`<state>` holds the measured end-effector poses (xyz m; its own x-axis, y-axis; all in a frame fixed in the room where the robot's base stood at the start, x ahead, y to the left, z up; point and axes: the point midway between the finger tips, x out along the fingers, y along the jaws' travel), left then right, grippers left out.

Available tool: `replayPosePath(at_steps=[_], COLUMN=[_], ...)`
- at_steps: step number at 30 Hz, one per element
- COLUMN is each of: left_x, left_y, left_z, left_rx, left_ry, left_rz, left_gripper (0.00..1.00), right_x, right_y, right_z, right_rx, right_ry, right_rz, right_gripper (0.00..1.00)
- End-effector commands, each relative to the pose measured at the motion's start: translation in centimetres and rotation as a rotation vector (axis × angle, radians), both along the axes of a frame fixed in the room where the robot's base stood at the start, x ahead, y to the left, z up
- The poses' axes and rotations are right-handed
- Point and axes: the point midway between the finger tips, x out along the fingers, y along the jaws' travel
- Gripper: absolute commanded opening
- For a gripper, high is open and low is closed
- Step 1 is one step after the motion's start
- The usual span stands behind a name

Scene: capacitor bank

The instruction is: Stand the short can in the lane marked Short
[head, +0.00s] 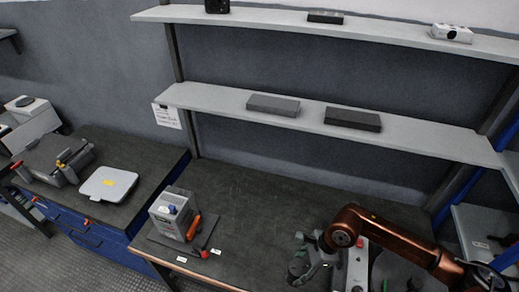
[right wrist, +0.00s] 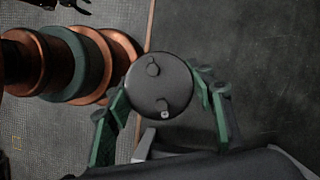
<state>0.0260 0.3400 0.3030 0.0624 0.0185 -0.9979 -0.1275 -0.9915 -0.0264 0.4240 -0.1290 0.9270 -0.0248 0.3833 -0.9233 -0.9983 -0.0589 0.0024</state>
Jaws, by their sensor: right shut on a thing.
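A dark round can (right wrist: 160,88) with two terminal studs on its top is seen end-on in the right wrist view. My right gripper (right wrist: 158,78) has its green fingers on either side of the can and is shut on it. The can's sides and base are hidden, so its height cannot be judged. In the head view my right gripper (head: 308,262) is low over the front of the bench, right of centre, and the can is hard to make out there. I cannot make out any lane or a label reading Short. My left gripper is not in view.
A grey instrument box (head: 174,215) with an orange-handled tool (head: 194,228) stands on a dark mat at the bench's left. The dark bench top (head: 260,215) is clear between it and my arm. A shelf (head: 300,115) with two grey blocks runs above.

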Motion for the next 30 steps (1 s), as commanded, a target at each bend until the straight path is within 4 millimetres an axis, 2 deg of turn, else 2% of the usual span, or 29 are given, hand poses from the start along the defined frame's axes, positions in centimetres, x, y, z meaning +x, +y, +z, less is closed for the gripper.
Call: replayPosePath(at_steps=[11, 21, 25, 30], left_x=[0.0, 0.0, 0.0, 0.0], left_y=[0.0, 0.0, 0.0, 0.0], left_z=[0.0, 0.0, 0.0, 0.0], left_rx=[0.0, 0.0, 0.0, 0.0], left_ry=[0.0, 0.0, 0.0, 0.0], left_rz=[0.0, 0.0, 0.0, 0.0], left_gripper=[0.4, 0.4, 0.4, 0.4], right_x=[0.6, 0.5, 0.4, 0.4], right_y=[-3.8, -7.1, -7.9, -8.3], right_z=[1.3, 4.1, 4.9, 5.4], right_rx=[0.002, -0.001, 0.001, 0.002], right_ry=[-0.002, -0.003, -0.004, -0.004], right_rz=[0.63, 1.267, 1.42, 1.507], right_gripper=[0.07, 0.07, 0.07, 0.07])
